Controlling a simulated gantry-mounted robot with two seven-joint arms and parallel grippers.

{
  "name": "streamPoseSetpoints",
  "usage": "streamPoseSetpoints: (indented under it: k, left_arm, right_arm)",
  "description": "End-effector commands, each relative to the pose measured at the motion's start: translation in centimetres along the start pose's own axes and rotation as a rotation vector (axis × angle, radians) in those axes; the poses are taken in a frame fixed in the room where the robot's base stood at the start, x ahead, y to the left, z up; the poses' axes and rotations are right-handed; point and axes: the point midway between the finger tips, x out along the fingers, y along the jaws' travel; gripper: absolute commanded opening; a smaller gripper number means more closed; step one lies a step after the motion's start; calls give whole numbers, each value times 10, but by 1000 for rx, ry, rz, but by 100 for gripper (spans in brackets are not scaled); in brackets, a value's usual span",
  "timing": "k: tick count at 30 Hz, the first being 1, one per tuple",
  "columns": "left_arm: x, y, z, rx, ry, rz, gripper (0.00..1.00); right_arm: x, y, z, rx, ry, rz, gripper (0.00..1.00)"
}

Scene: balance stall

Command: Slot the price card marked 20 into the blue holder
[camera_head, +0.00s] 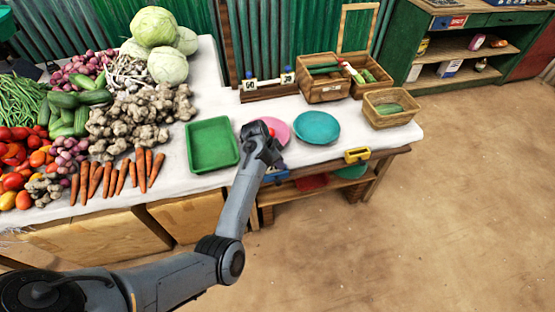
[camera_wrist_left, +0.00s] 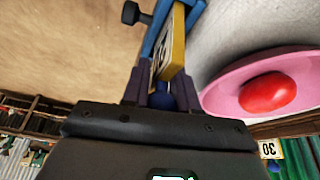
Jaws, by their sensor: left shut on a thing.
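My left gripper (camera_head: 266,150) is over the front edge of the stall table, in front of the pink plate. In the left wrist view its jaws (camera_wrist_left: 161,92) are shut on the blue knob (camera_wrist_left: 161,101) of a price card (camera_wrist_left: 174,46). The card has a yellow edge, and its dark marking is seen too steeply to read for certain. The blue holder (camera_wrist_left: 157,36) is right beside the card; I cannot tell whether the card is inside it. In the head view the holder (camera_head: 275,174) shows just past the gripper, partly hidden. My right gripper is not in view.
The pink plate (camera_head: 277,126) holds a red tomato (camera_wrist_left: 268,93). A teal plate (camera_head: 317,127) and a green tray (camera_head: 211,146) flank it. A yellow holder (camera_head: 357,155) is at the table's front edge. More cards stand in a rack (camera_head: 268,92) behind, near baskets (camera_head: 392,108).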

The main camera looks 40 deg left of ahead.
Motion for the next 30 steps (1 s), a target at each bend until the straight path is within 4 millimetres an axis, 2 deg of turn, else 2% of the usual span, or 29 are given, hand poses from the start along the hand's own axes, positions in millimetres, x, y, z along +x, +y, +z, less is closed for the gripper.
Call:
streamPoseSetpoints:
  k: [7,8,13,19,25,30]
  left_arm:
    - [-1,-1,-1,1,2,-2,0]
    - [-2,-1,-1,1,2,-3,31]
    - [-2,-1,-2,1,3,-3,57]
    - [-2,-1,-2,1,3,-4,58]
    - [-2,-1,-2,1,3,-4,87]
    - [-2,-1,-2,1,3,-4,88]
  right_arm:
    - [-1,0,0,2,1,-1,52]
    - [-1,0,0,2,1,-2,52]
    - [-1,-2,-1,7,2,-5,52]
    - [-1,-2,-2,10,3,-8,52]
    - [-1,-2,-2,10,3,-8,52]
    - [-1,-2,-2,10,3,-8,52]
